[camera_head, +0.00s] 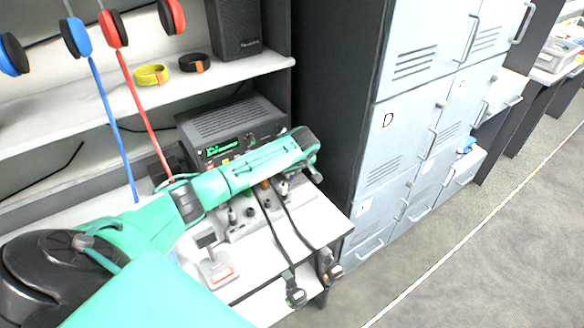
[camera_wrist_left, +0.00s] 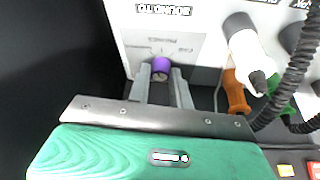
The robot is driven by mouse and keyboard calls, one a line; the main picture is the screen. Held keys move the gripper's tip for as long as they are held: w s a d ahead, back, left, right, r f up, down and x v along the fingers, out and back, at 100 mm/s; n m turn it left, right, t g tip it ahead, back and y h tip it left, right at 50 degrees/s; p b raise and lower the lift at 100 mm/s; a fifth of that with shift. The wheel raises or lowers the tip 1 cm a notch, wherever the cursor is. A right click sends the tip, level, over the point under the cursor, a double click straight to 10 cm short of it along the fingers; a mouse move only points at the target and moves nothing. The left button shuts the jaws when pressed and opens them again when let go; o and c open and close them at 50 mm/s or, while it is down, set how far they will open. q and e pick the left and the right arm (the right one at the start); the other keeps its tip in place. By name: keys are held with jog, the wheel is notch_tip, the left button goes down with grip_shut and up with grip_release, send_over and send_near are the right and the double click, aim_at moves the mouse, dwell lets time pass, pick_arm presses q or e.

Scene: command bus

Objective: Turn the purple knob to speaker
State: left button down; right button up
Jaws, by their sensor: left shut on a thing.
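The purple knob (camera_wrist_left: 160,65) shows in the left wrist view on a pale control panel (camera_wrist_left: 196,48). My left gripper (camera_wrist_left: 161,76) has its two grey fingers shut on the knob, one on each side. The panel's lettering appears upside down, with a dark label (camera_wrist_left: 163,10) above the knob; I cannot read for certain which position the knob points to. In the head view my green left arm reaches across the desk, with its gripper (camera_head: 308,165) over the far end of the control panel (camera_head: 238,233). The knob is hidden there.
A black radio (camera_head: 228,125) with a green display stands behind my arm. Black cables hang to handsets (camera_head: 295,297) at the desk's front. Orange (camera_wrist_left: 234,92) and green connectors sit beside the knob. Headphones (camera_head: 112,28) hang at the upper left. Lockers (camera_head: 405,110) stand to the right.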

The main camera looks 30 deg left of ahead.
pick_arm(q)
jog(key=n+g+p, duration=0.1)
jog(key=n, duration=0.1)
jog(key=shift+d+r+n+p, duration=0.1)
jog(key=shift+n+p, duration=0.3)
jog(key=shift+w+n+g+p, duration=0.1)
jog(key=shift+n+g+p, duration=0.35)
jog(key=shift+n, duration=0.55)
jog(key=shift+n+g, duration=0.25)
jog(key=shift+n, duration=0.45)
jog(key=shift+y, duration=0.3)
jog(key=c, duration=1.3)
grip_release()
